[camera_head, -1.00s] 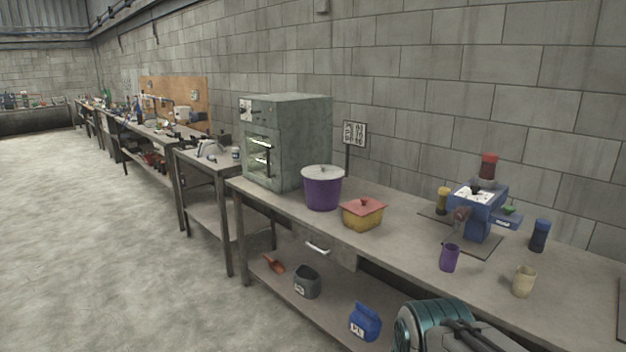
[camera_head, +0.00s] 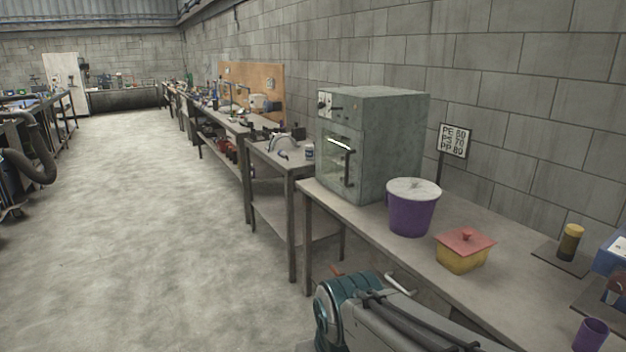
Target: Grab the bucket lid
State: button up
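The purple bucket (camera_head: 411,216) stands upright on the near workbench, in front of the grey oven's right side. Its pale grey lid (camera_head: 414,188) lies on top and covers the opening. A yellow box (camera_head: 461,258) with a red knobbed lid (camera_head: 466,241) sits just right of the bucket. Part of my teal and grey arm shows at the bottom of the view, in front of the bench and below the bucket. My gripper's fingers are not in view.
A purple cup (camera_head: 590,334) and a yellow-capped jar (camera_head: 570,241) are at right. The workbench (camera_head: 352,207) borders open concrete floor (camera_head: 150,230) on the left.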

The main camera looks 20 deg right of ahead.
aim_at(412, 189)
jog(key=u, duration=0.15)
jog(key=i, duration=1.6)
jog(key=z, duration=0.95)
jog(key=i, duration=1.2)
jog(key=z, duration=1.1)
jog(key=i, duration=0.25)
jog(key=z, duration=0.15)
